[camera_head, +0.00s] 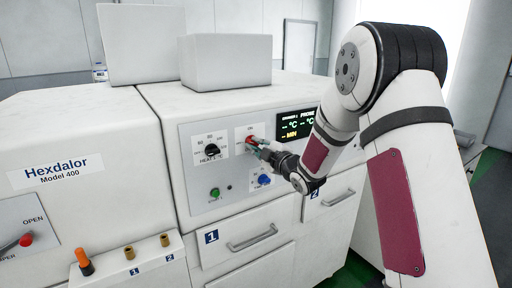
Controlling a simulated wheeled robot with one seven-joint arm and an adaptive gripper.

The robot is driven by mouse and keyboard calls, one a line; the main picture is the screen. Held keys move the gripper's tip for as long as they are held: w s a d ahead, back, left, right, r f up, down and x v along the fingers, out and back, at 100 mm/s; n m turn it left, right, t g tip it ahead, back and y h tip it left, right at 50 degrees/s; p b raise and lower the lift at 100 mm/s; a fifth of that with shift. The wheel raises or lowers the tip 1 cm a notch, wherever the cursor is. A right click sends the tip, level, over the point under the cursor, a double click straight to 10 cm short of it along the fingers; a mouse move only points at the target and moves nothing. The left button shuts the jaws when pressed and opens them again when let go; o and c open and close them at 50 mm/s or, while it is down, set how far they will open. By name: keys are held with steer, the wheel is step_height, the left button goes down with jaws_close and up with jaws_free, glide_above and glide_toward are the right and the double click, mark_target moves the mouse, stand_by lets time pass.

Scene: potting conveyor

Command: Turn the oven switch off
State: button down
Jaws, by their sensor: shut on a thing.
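The oven's white front carries a grey control panel (198,178). A red switch (250,141) sits on a white plate at the panel's upper right. My gripper (256,146) reaches in from the right and its fingertips are at the red switch, shut on it. The fingers hide most of the switch, so I cannot tell which position it is in. The display (296,123) to the right is lit with green and yellow characters.
A black heat knob (211,150) is left of the switch. A green button (215,192) and a blue knob (264,180) are below. Drawers with handles (252,238) lie under the panel. A second machine (75,165) with a red-tipped lever (25,240) stands left.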

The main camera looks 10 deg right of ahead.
steer(key=n+b, duration=0.1)
steer(key=n, duration=0.4)
steer(key=shift+f+b, duration=0.1)
steer(key=shift+b, duration=0.3)
steer(key=shift+n, duration=0.3)
steer(key=c, duration=1.6)
jaws_free()
steer(key=shift+c, duration=0.2)
steer(key=v, duration=1.2)
